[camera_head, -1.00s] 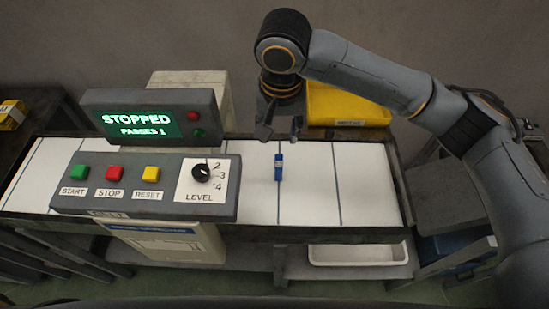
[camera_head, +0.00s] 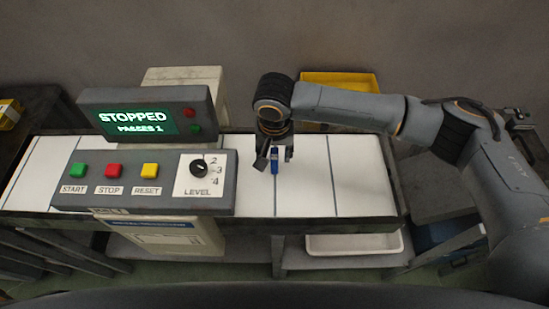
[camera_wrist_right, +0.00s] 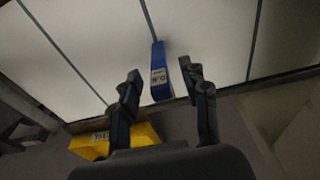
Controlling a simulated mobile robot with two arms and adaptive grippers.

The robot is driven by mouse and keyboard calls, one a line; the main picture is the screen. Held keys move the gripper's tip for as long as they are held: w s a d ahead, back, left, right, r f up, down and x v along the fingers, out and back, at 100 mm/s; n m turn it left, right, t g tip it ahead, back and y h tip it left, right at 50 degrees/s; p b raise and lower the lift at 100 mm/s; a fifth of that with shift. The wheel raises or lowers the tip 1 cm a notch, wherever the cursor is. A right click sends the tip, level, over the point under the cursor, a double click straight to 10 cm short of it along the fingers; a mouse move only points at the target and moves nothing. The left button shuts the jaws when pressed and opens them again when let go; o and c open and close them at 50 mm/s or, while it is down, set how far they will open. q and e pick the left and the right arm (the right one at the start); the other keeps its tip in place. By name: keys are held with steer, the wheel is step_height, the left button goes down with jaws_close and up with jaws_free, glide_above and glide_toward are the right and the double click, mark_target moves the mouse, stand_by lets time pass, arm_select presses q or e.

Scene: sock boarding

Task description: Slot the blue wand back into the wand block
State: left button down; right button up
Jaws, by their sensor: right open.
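The blue wand (camera_head: 275,163), with a small pale label, is on the white conveyor belt (camera_head: 310,185) at a dark belt line. In the right wrist view the wand (camera_wrist_right: 160,72) shows between the two fingers, its labelled end nearest them. My right gripper (camera_head: 274,157) is open above the belt, its fingers on either side of the wand's far end. In the right wrist view the open gripper (camera_wrist_right: 160,82) shows a gap on both sides of the wand; I see no contact. No wand block can be made out. My left gripper is not in view.
A control panel (camera_head: 125,206) with coloured buttons and a level knob stands over the belt at left. Its screen (camera_head: 137,121) reads STOPPED. A yellow bin (camera_head: 340,80) is behind the belt, and a white tray (camera_head: 355,244) is below. The belt right of the wand is clear.

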steer(key=shift+w+f, duration=0.1)
steer(key=shift+f, duration=0.55)
jaws_close()
steer(key=shift+r, duration=0.15)
